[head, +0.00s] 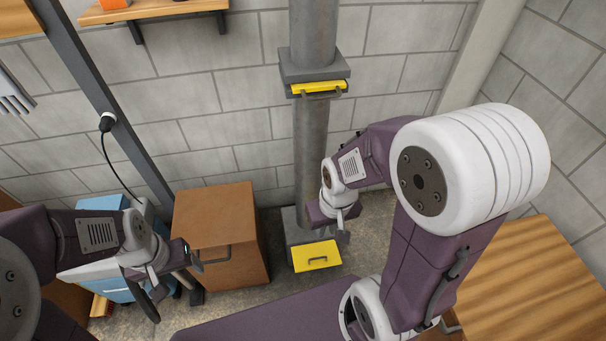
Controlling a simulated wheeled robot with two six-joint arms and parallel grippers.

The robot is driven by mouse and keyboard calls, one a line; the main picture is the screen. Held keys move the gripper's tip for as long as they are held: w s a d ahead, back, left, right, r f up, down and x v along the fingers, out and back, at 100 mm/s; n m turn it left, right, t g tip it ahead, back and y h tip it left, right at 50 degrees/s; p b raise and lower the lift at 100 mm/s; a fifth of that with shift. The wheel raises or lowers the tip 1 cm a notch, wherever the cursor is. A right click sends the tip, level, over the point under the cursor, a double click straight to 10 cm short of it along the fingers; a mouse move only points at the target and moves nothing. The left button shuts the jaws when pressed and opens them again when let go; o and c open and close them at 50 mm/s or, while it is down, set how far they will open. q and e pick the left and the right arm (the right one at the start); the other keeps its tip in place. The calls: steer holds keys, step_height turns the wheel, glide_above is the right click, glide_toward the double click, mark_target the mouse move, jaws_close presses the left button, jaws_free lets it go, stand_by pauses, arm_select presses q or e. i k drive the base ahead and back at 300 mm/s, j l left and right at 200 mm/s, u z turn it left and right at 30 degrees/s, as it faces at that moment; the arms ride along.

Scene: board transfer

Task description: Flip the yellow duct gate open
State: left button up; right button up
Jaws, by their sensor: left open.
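A grey vertical duct (312,140) stands against the block wall. An upper yellow gate (318,87) with a grey handle sits in a collar on the duct. A lower yellow gate (316,256) with a dark handle sits at the duct's foot. My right gripper (340,222) is beside the duct, just above the lower gate; its fingers are mostly hidden, and I cannot tell whether it touches anything. My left gripper (172,288) is open and empty, low at the left, in front of the brown cabinet and well away from both gates.
A brown cabinet (214,215) with a dark handle stands left of the duct, with a blue unit (100,203) further left. A wooden surface (535,285) lies at the right. A dark post with a hanging cable (120,165) is at the left. A shelf (160,9) is above.

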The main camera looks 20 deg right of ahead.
mark_target(315, 76)
steer(key=z, duration=0.9)
